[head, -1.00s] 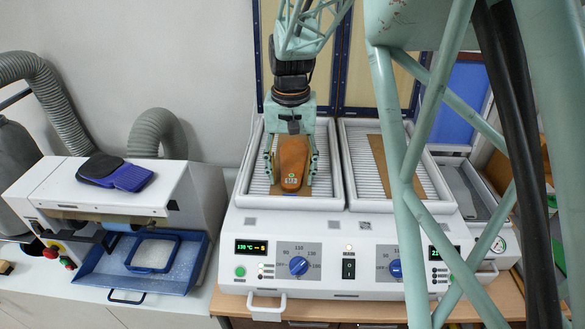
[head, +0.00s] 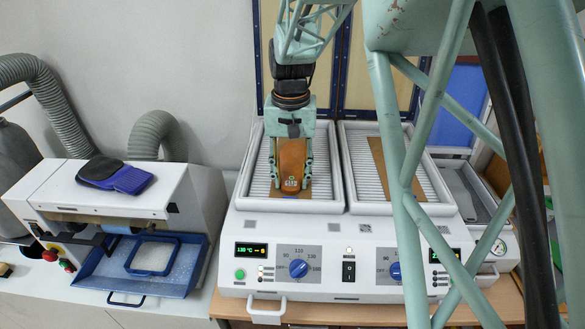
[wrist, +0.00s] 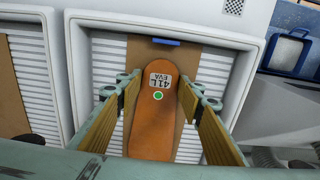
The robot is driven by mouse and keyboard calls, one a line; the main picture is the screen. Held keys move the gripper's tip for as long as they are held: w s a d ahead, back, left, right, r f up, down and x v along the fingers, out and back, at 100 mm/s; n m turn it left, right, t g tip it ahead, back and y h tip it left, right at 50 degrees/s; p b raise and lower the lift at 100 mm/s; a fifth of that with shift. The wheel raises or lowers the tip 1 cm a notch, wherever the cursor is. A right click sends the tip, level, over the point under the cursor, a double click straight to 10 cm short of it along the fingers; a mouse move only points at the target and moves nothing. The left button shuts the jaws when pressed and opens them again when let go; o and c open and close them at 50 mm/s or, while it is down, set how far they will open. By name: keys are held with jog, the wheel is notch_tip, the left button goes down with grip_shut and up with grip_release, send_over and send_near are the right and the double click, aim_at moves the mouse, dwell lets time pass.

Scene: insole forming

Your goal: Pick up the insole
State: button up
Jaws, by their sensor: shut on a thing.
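The insole (head: 293,160) is orange-brown, with a white label reading "41L EVA" and a green dot. It lies lengthwise over the left tray (head: 247,165) of the white heating machine, above a brown sheet (wrist: 143,55). My gripper (head: 291,184) points down over this tray and is shut on the insole, one finger along each long side. In the wrist view the insole (wrist: 155,115) sits between the two tan finger pads. Its near end is partly hidden. I cannot tell whether it is clear of the tray.
The right tray (head: 428,185) holds another brown sheet (head: 385,165). The machine's front panel (head: 330,265) has dials and displays. Green frame bars cross the right side.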

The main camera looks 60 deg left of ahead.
jog(key=shift+r, duration=0.1)
jog(key=shift+r+b, duration=0.5)
jog(key=shift+r, duration=4.4)
